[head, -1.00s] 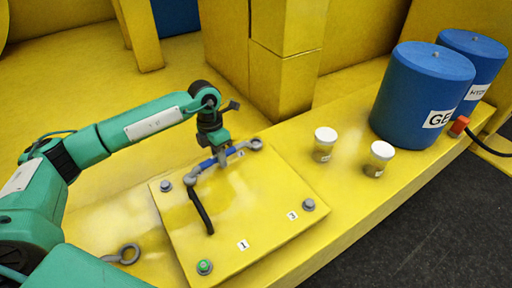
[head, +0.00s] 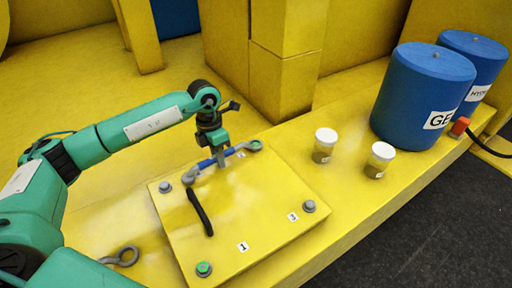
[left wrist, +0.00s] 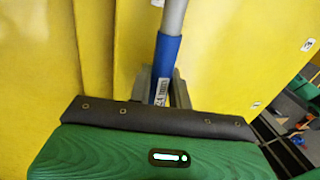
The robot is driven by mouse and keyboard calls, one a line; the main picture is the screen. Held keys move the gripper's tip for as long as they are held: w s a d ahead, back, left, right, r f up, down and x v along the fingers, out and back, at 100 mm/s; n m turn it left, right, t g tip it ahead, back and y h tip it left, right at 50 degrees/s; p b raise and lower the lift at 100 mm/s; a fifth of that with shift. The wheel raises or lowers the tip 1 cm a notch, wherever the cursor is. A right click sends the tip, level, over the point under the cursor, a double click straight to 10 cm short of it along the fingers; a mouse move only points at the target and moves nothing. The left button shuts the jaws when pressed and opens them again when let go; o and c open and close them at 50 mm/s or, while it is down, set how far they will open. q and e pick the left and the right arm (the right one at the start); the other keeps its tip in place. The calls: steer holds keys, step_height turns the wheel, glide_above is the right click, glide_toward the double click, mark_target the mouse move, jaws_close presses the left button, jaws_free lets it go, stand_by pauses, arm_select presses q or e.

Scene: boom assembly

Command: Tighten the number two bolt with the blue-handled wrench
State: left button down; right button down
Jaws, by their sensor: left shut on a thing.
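The blue-handled wrench (head: 222,157) lies across the far part of the yellow plate (head: 245,210). My left gripper (head: 220,162) is shut on its blue handle, which also shows between the fingers in the left wrist view (left wrist: 167,62). The wrench's right end is around the number two bolt (head: 254,145), which shows green, by the label 2 (head: 240,154). The wrench's other end reaches near the left corner bolt (head: 165,187). The near bolt (head: 204,269) has a green top, and the bolt by label 3 (head: 309,206) is grey. My right gripper is out of view.
A black bar handle (head: 201,213) rises from the plate. A loose grey ring-ended piece (head: 122,257) lies left of the plate. Two white-lidded jars (head: 325,143) and two blue drums (head: 418,95) stand to the right. A yellow post (head: 282,75) stands behind.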

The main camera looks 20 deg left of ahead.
arm_select(q)
steer(key=shift+s+d+n, duration=0.15)
steer(key=shift+d+n, duration=0.15)
steer(key=shift+n, duration=0.1)
steer(key=shift+r, duration=0.1)
steer(key=shift+r+p, duration=0.95)
steer(key=shift+r, duration=1.05)
